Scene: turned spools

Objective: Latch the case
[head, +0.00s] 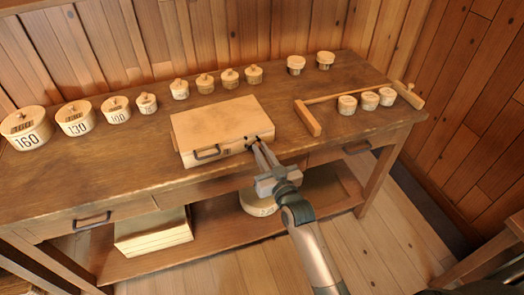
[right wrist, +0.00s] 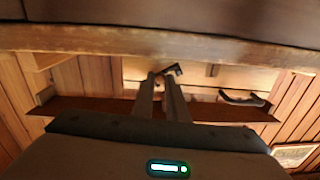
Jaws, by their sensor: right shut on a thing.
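The case (head: 218,123) is a pale wooden box on the workbench, with its lid down. A dark handle (head: 207,152) is on the left of its front. A small black latch (right wrist: 173,70) is at the right of the front, between or just at my fingertips in the right wrist view. My right gripper (head: 260,146) reaches in from the front and is shut on this latch. My fingers (right wrist: 162,82) partly hide the latch, so I cannot tell its exact position. My left gripper is not in view.
Numbered round boxes (head: 76,118) and smaller lidded ones stand along the back of the workbench (head: 100,175). A wooden bar frame (head: 308,118) and several small round boxes (head: 369,100) stand to the right. Bare bench lies left of the case.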

